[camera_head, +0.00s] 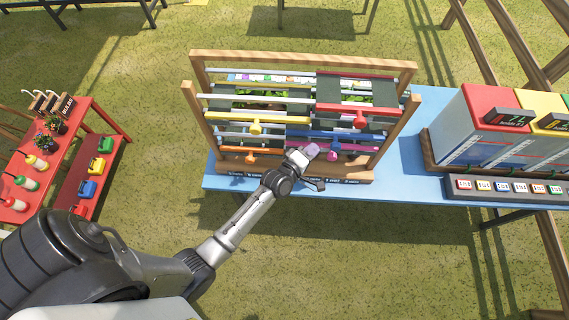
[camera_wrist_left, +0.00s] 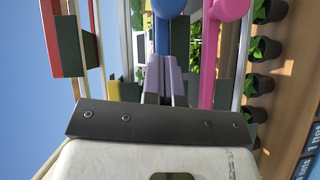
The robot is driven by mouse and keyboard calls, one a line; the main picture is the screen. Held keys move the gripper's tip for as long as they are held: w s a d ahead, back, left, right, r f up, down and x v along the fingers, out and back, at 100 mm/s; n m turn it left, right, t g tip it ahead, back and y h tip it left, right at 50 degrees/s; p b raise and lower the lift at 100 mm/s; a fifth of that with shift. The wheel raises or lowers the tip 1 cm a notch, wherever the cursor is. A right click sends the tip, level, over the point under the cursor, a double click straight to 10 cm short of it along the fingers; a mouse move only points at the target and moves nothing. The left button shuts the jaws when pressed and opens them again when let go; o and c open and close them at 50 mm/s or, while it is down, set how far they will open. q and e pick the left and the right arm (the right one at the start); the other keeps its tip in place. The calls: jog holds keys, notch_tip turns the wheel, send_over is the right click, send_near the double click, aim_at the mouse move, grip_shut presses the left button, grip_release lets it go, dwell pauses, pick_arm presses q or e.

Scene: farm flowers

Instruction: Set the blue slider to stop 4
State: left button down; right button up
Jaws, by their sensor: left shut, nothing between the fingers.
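The blue slider shows as a blue bar (camera_head: 325,133) on the right part of the wooden rack, and its blue knob (camera_head: 306,145) is close to my left gripper. In the left wrist view the blue knob (camera_wrist_left: 168,7) is at the top edge, partly cut off. My left gripper (camera_head: 310,150) is shut and empty in front of the rack. In the left wrist view its fingers (camera_wrist_left: 163,72) point toward the blue slider; I cannot tell whether they touch it. The stop marks are too small to read. My right gripper is not in view.
A pink knob (camera_wrist_left: 229,8) is close beside the blue one. The rack (camera_head: 308,58) also carries yellow (camera_head: 255,127), red (camera_head: 360,120) and orange (camera_head: 250,157) knobs. It stands on a blue table (camera_head: 420,185). Coloured boxes (camera_head: 485,130) stand at the right, a red stand (camera_head: 65,150) at the left.

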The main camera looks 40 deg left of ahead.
pick_arm(q)
jog(key=s+r+b, duration=0.1)
jog(key=s, duration=0.8)
jog(key=shift+s, duration=0.3)
jog(key=s+d+f+m+g+h, duration=0.4)
jog(key=m+g, duration=0.4)
jog(key=m, duration=0.4)
jog(key=s+a+r+m+g+y+p, duration=0.1)
jog(key=s+r+m+g+y+p, duration=0.1)
jog(key=s, duration=0.7)
jog(key=s+a+r+m+g+y+p, duration=0.1)
jog(key=s+r+m+g+y+p, duration=0.1)
jog(key=s+r+p, duration=0.4)
jog(key=s+r+m+g, duration=0.1)
jog(key=s+r+m, duration=0.1)
jog(key=s+r, duration=0.1)
jog(key=shift+s+m, duration=0.3)
jog(key=shift+s, duration=0.1)
